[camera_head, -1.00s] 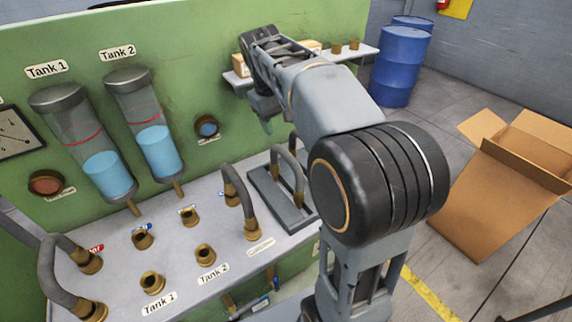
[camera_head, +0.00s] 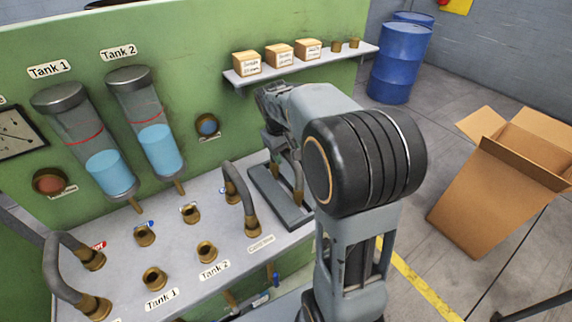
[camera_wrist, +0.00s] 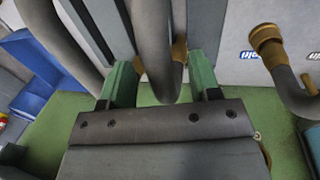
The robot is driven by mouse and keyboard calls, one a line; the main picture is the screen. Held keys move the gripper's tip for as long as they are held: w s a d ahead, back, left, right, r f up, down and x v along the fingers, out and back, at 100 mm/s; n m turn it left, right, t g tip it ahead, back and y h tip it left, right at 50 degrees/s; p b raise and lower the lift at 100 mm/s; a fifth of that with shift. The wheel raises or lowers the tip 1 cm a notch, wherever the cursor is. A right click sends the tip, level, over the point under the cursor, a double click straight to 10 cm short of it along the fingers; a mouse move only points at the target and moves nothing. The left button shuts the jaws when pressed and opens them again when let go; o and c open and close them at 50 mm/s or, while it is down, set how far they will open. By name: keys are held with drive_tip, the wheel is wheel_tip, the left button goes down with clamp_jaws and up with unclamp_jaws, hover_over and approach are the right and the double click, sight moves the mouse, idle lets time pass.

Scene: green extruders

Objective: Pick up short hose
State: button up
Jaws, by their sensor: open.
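A grey curved hose with brass ends (camera_head: 297,178) stands on the dark rack (camera_head: 290,213) at the right end of the bench, partly hidden by my arm. In the wrist view a grey hose (camera_wrist: 153,45) runs between the two green fingers of my gripper (camera_wrist: 160,78). The fingers are apart, one on each side of it, and I cannot tell if either touches it. Another grey hose (camera_wrist: 62,48) passes left of the fingers. My gripper is mostly hidden behind my arm in the head view.
A hose (camera_head: 247,210) arches between bench fittings left of the rack and shows at right in the wrist view (camera_wrist: 285,78). Another hose (camera_head: 60,272) is at far left. A shelf (camera_head: 310,63) with boxes is above. Blue barrels (camera_head: 398,65) and an open carton (camera_head: 480,205) stand right.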

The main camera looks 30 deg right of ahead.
drive_tip(key=shift+d+f, duration=0.15)
drive_tip(key=shift+f, duration=0.45)
clamp_jaws()
